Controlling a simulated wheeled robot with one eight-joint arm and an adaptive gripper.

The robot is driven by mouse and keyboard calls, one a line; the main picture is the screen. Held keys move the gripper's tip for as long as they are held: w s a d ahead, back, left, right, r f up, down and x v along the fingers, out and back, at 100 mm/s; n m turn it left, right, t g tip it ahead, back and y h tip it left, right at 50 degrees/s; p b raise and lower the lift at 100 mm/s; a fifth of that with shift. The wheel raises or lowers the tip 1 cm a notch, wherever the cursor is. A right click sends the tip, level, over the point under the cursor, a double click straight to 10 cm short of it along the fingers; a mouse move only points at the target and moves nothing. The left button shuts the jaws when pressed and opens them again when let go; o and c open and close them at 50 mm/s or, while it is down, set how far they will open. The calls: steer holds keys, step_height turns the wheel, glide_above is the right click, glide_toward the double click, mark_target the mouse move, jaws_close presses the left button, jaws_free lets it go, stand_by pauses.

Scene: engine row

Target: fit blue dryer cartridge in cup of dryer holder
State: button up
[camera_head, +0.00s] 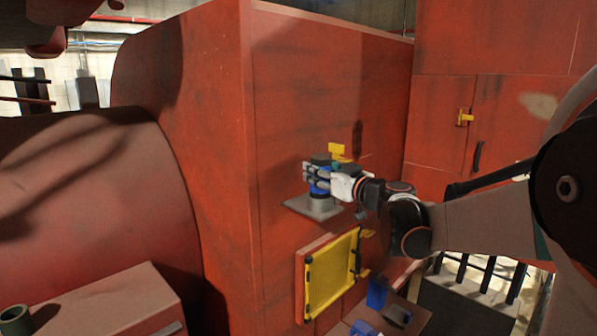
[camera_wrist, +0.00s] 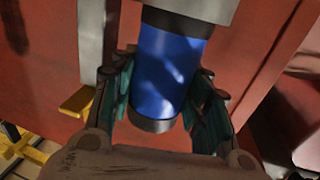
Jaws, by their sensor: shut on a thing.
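The blue dryer cartridge (camera_head: 318,189) stands upright with a dark top in the head view. In the wrist view the blue cartridge (camera_wrist: 170,65) fills the middle, with a dark band at each end. My gripper (camera_head: 321,176) is shut on it, with teal-lined fingers on both sides; the gripper also shows in the wrist view (camera_wrist: 164,95). The dryer holder (camera_head: 298,206) is a grey plate with a grey cup on the red wall. The cup (camera_wrist: 190,8) meets the cartridge's far end in the wrist view; how deep the end sits is hidden.
A yellow bracket (camera_head: 337,151) sticks out of the red wall behind the cartridge. A yellow-framed panel (camera_head: 331,276) is below the holder. A blue part (camera_head: 377,293) and a grey part (camera_head: 397,315) lie lower right. The space left of the holder is clear.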

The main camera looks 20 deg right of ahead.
steer(key=shift+f+b, duration=0.95)
steer(key=shift+f, duration=0.4)
steer(key=o, duration=1.3)
steer(key=shift+a, duration=0.1)
